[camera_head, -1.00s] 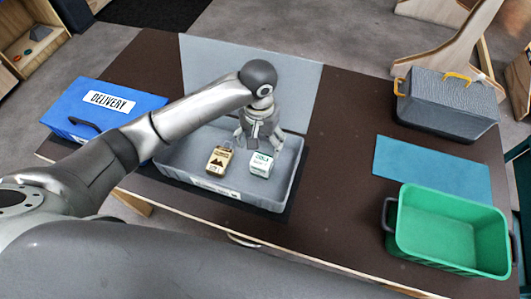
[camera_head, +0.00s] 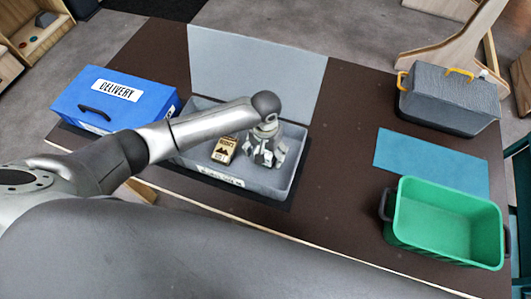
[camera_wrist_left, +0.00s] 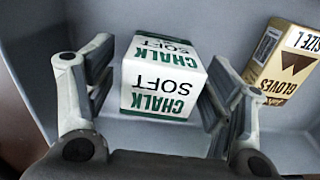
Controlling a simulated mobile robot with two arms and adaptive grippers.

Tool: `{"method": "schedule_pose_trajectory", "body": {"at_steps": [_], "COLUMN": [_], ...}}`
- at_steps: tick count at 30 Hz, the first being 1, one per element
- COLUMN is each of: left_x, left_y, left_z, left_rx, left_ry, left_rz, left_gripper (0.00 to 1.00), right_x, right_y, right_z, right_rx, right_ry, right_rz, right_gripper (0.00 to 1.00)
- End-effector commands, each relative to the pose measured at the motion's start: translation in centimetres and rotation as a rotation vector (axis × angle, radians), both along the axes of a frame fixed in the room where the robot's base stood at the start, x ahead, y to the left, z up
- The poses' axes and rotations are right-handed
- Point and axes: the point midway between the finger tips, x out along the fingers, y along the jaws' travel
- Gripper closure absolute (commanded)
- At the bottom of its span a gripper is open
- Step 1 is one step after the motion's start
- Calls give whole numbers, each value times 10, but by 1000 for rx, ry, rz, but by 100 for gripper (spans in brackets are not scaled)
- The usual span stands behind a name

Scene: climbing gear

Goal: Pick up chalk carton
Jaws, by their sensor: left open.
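The chalk carton (camera_wrist_left: 160,80) is a white box with green bands and the words CHALK SOFT, inside the grey tray (camera_head: 235,182). In the head view my gripper hides most or all of it. My left gripper (camera_head: 263,160) is low over the tray's right half. In the left wrist view the left gripper (camera_wrist_left: 155,105) is open, with one finger on each side of the carton. Narrow gaps seem to show between the fingers and the carton. The right gripper is not in view.
A tan gloves box (camera_head: 224,150) lies in the tray, left of the gripper; it also shows in the left wrist view (camera_wrist_left: 287,62). A blue delivery box (camera_head: 115,98), a grey case (camera_head: 448,98), a teal mat (camera_head: 430,160) and a green crate (camera_head: 445,255) surround it.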

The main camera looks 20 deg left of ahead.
Motion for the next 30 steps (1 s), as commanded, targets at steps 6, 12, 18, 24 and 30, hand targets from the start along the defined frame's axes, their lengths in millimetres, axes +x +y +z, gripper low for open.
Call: {"method": "schedule_pose_trajectory", "body": {"at_steps": [6,12,18,24,30], "left_x": [0,0,0,1,2], "left_y": [0,0,0,0,0], "left_z": [0,1,1,11,48], "left_rx": [0,0,0,-2,-4], "left_ry": [0,0,-1,-2,-6], "left_rz": [0,0,1,1,-1], "left_gripper": [44,70,77,77,77], "right_x": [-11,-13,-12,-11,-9], "right_y": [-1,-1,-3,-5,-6], "right_z": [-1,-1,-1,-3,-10], "right_rx": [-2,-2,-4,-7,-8], "right_ry": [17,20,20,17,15], "right_rz": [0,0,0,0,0], "right_gripper": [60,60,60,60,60]}}
